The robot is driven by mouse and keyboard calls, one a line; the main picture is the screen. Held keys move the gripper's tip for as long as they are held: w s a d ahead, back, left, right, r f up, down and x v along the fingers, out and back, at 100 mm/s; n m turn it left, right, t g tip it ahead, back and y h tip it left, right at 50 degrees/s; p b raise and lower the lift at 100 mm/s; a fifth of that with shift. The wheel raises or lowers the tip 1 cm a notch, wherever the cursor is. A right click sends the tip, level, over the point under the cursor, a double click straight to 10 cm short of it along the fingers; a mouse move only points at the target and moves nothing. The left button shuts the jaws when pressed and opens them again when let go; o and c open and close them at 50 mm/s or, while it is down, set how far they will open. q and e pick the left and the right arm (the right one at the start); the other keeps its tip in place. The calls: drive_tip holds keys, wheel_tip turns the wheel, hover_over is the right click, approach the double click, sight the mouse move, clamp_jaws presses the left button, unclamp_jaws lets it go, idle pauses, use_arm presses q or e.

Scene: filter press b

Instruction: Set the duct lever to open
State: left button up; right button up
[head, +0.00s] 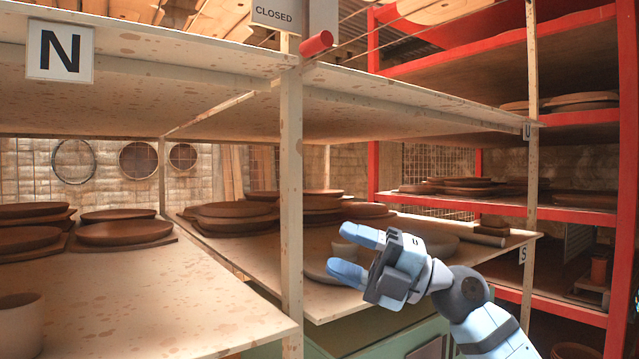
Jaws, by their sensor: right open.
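A short red cylindrical grip (317,43), which looks like the duct lever's handle, sticks out by the top of the pale front post. A white plate reading CLOSED (273,14) is just to its upper left. The rest of the lever and any OPEN marking are not clearly in view. My right gripper (340,250) is well below the red grip, in front of the middle shelf, with its blue fingers pointing left. It is open and empty, touching nothing that I can see. My left gripper is not in view.
Pale wooden shelves (190,295) hold several brown clay plates (122,232). The pale post (291,200) and the upper shelf edge (400,85) stand close to my right gripper. A red rack (585,215) stands at the right.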

wheel_tip(320, 180, up, 7)
drive_tip(key=s+a+n+h+b, duration=0.1)
drive_tip(key=s+n+h, duration=0.1)
drive_tip(key=n+h, duration=0.1)
drive_tip(key=m+t+h+b, duration=0.35)
drive_tip(key=t+h, duration=0.45)
drive_tip(key=t, duration=0.4)
approach(332, 37)
drive_tip(key=p+x, duration=0.5)
drive_tip(key=x, duration=0.6)
drive_tip(key=shift+r, duration=0.1)
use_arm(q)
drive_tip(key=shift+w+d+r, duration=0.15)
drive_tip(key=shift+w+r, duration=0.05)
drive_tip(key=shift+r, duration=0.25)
use_arm(e)
drive_tip(key=shift+x, duration=0.85)
drive_tip(key=shift+c, duration=0.3)
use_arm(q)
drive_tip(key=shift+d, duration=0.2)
use_arm(e)
clamp_jaws()
